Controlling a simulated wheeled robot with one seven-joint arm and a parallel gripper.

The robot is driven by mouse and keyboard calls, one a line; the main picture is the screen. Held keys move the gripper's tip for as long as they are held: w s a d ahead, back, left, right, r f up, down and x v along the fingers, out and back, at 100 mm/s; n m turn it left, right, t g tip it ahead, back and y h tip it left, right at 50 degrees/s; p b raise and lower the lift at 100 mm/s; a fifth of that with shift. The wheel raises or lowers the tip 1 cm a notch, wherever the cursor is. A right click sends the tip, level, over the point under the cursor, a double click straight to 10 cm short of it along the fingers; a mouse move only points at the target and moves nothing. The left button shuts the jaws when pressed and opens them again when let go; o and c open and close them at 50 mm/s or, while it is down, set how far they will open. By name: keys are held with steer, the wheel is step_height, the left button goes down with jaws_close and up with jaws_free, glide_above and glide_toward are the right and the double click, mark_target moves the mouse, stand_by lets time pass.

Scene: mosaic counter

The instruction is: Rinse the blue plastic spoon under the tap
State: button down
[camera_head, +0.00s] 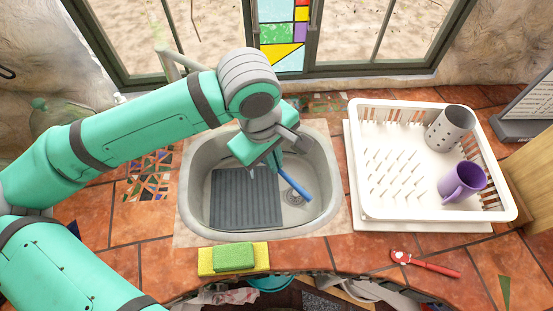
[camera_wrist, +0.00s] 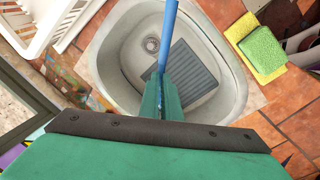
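The blue plastic spoon (camera_head: 296,184) is held in my gripper (camera_head: 274,162), over the right half of the sink (camera_head: 191,179). It slants down to the right, with its free end near the drain in the head view. In the wrist view the blue spoon (camera_wrist: 168,36) sticks out from between the fingers of my gripper (camera_wrist: 161,96), which look closed on it. Its held end is hidden by the fingers. The pale tap (camera_head: 168,64) stands behind the sink, partly hidden by my arm. Its spout and any water cannot be seen.
A grey ribbed mat (camera_head: 245,200) lies in the sink. A white dish rack (camera_head: 395,205) with a purple mug (camera_head: 461,183) and grey cutlery holder (camera_head: 449,129) stands to the right. Yellow and green sponges (camera_head: 233,257) and a red-handled utensil (camera_head: 428,264) lie along the front edge.

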steer(key=w, duration=0.1)
steer(key=w+a+f, duration=0.1)
steer(key=w, duration=0.1)
steer(key=shift+w+a+f, duration=0.3)
steer(key=shift+w+a, duration=0.05)
steer(key=shift+w+a+f, duration=0.2)
steer(key=shift+w+a, duration=0.15)
steer(key=shift+w, duration=0.1)
steer(key=shift+w+a+f, duration=0.2)
steer(key=shift+w+a, duration=0.1)
steer(key=shift+w, duration=0.15)
